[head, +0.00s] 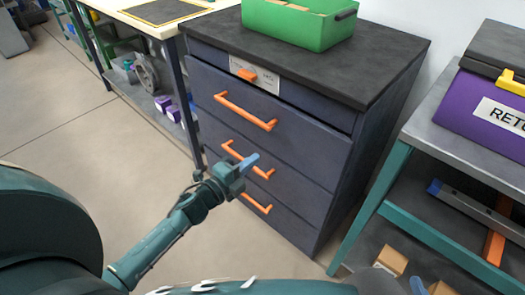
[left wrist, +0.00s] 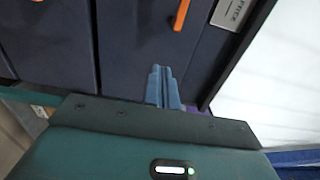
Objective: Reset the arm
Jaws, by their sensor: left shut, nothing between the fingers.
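My left gripper (head: 250,162) is shut and empty in front of the dark drawer cabinet (head: 335,185), near its middle orange handle (head: 240,155). In the head view its blue fingertips overlap that handle; I cannot tell whether they touch. In the left wrist view the two blue fingers (left wrist: 161,86) lie together with nothing between them, against the dark cabinet front (left wrist: 130,45). An orange handle (left wrist: 181,15) shows just beyond them. A blue tip (head: 418,287) at the bottom edge of the head view may belong to my right gripper; the rest is cut off.
A green bin (head: 300,25) stands on the cabinet top. The upper drawer, with an orange handle (head: 245,110), appears to stand slightly out. A shelf with a purple bin (head: 480,95) is at right. A workbench (head: 140,22) is at back left. Open floor (head: 80,130) lies at left.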

